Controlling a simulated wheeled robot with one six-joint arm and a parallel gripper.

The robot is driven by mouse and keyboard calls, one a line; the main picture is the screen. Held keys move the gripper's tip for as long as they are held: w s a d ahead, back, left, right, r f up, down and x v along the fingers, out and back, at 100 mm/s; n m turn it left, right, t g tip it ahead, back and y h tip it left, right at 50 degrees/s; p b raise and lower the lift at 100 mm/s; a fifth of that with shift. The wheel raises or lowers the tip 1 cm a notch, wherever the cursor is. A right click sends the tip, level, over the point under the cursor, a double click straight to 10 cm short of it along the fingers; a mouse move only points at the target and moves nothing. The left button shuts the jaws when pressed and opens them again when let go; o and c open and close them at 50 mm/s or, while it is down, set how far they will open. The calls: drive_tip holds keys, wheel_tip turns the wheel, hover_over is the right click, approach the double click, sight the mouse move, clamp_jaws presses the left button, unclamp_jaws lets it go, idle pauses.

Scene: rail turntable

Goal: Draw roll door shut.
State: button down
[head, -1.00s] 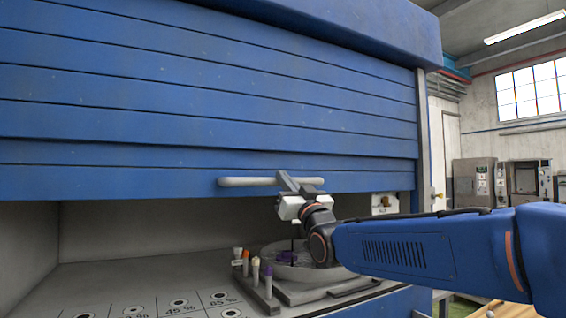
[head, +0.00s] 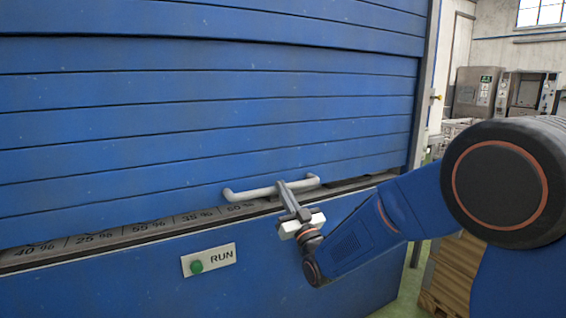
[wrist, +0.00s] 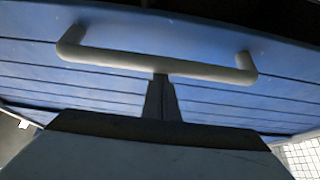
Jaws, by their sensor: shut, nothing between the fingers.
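The blue slatted roll door (head: 200,120) covers most of the opening in the head view. Its lower edge is just above the front ledge, with a narrow strip of the labelled surface showing below it. A grey bar handle (head: 248,194) is fixed near the door's lower edge. My gripper (head: 284,186) is shut, its fingertips at the handle's bar, and nothing is between the fingers. In the wrist view, the handle (wrist: 155,62) spans the top and the shut fingers (wrist: 160,82) meet the bar near its middle.
A RUN plate (head: 209,259) with a green button is on the blue front panel below the ledge. Percentage labels (head: 140,230) line the ledge. A wooden pallet stack (head: 455,275) stands at the lower right, beside my arm.

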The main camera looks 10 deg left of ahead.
wheel_tip(320, 180, down, 7)
drive_tip(key=shift+r, duration=0.15)
idle(0.4)
